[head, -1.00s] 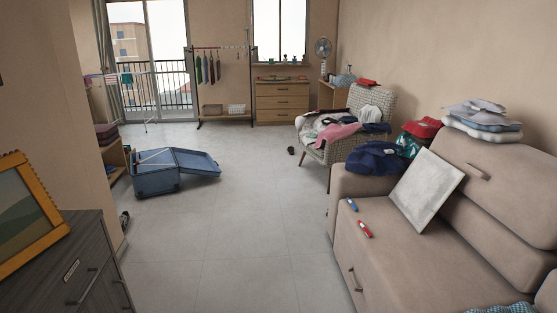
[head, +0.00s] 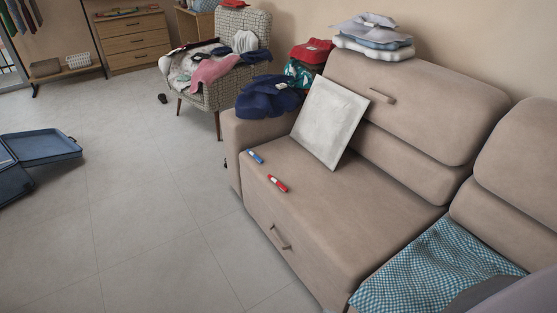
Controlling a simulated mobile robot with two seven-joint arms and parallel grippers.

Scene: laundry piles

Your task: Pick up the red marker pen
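The red marker pen (head: 278,184) lies on the seat of the beige sofa (head: 310,215), near its front edge. It has a white band around its middle. A blue marker pen (head: 256,157) lies just behind it, apart from it. Neither of my grippers is in view.
A white canvas (head: 331,120) leans on the sofa back behind the markers. Dark blue clothing (head: 268,98) lies on the sofa arm, and folded clothes (head: 372,36) sit on the backrest. A checked blue cloth (head: 432,272) covers the nearer seat. The floor (head: 150,215) before the sofa is clear.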

